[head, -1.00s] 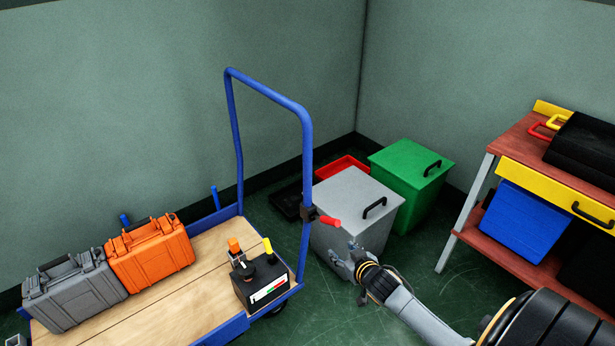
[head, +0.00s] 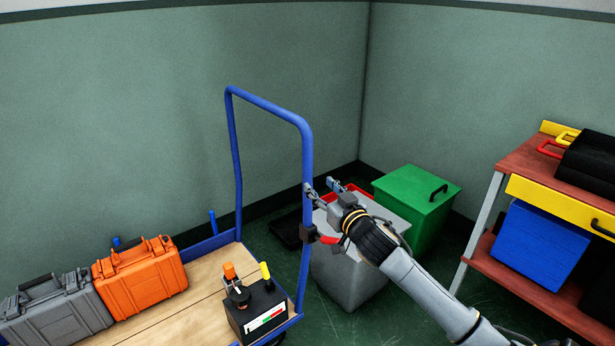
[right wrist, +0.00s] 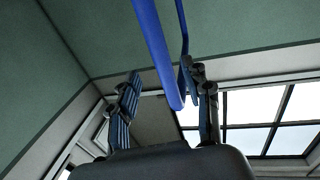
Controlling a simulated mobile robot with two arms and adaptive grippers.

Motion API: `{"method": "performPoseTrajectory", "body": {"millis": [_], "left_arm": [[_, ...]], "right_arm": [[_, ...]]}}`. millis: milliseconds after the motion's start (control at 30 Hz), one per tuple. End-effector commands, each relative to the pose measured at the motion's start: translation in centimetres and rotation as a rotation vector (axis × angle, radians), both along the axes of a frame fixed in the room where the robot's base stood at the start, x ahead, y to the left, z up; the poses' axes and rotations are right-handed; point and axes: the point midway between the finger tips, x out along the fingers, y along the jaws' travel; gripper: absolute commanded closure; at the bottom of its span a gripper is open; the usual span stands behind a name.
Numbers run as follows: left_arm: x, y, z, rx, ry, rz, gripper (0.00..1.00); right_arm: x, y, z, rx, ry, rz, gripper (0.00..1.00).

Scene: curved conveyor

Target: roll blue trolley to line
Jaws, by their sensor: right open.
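The blue trolley has a wooden deck (head: 160,310) and an upright blue push handle (head: 268,106) at its right end. A black clamp with a red lever (head: 328,240) sits on the handle's near post. My right gripper (head: 322,188) is open beside that post, just above the red lever. In the right wrist view the blue handle bar (right wrist: 155,50) runs down toward the space between the open fingers (right wrist: 160,100); I cannot tell whether they touch it. My left gripper is not in view.
On the deck are a grey case (head: 55,312), an orange case (head: 140,275) and a black box with knobs (head: 257,310). A grey bin (head: 345,270) and a green bin (head: 415,205) stand behind the handle. A red workbench (head: 505,250) is at right.

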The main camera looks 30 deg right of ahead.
Motion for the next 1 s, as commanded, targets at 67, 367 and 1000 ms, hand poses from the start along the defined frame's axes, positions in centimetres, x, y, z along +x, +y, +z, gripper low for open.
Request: {"method": "performPoseTrajectory", "body": {"millis": [67,367,1000], "left_arm": [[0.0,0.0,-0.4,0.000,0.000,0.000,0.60],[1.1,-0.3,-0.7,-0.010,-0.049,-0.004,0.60],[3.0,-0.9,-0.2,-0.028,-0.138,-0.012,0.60]], "right_arm": [[1.5,-0.2,0.0,-0.001,-0.003,-0.001,0.51],[6.1,-0.8,-0.1,0.000,-0.001,-0.001,0.51],[8.1,-1.0,-0.1,0.000,0.001,0.000,0.66]]}}
